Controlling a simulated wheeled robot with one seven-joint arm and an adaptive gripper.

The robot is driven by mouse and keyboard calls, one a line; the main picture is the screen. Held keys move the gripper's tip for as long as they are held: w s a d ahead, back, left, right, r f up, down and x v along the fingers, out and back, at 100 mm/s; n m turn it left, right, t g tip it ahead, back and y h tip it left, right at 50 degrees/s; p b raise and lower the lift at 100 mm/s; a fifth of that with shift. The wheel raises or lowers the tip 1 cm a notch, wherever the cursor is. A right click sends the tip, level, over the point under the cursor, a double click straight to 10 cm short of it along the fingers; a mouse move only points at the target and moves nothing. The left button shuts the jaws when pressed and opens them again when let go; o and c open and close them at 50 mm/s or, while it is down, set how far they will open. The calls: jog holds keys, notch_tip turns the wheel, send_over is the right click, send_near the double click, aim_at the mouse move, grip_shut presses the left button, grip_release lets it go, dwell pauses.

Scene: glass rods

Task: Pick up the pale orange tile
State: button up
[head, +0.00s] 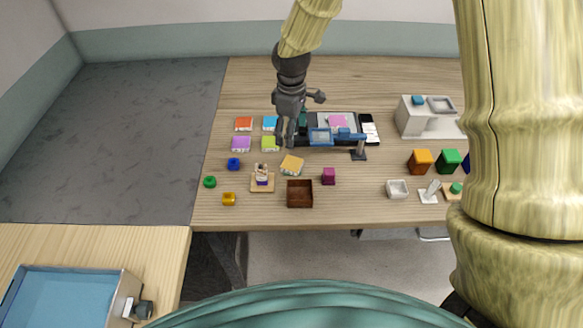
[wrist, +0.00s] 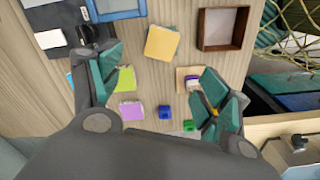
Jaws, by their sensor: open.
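The pale orange tile (head: 291,164) lies at a slant on the wooden table in the head view, with a pale and greenish edge below its top face. In the wrist view the pale orange tile (wrist: 161,42) shows as a tilted square, above the space between my fingers. My gripper (head: 290,138) is above the table, behind and close to the tile in the head view. In the wrist view my gripper (wrist: 163,72) has its teal-padded fingers spread wide with nothing between them. Its height above the tile is hard to tell.
A brown open box (head: 299,195) stands just in front of the tile. A figure on a wooden base (head: 262,181) is to its left, a magenta cube (head: 328,176) to its right. A lime tile (head: 270,144) and a blue frame (head: 320,137) lie behind it.

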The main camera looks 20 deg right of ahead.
aim_at(292, 163)
jog(key=shift+s+f+p, duration=0.15)
jog(key=shift+f+p, duration=1.3)
jog(key=shift+f, duration=5)
jog(key=shift+c, duration=0.4)
jog(key=c, duration=1.1)
jog(key=shift+r, duration=0.1)
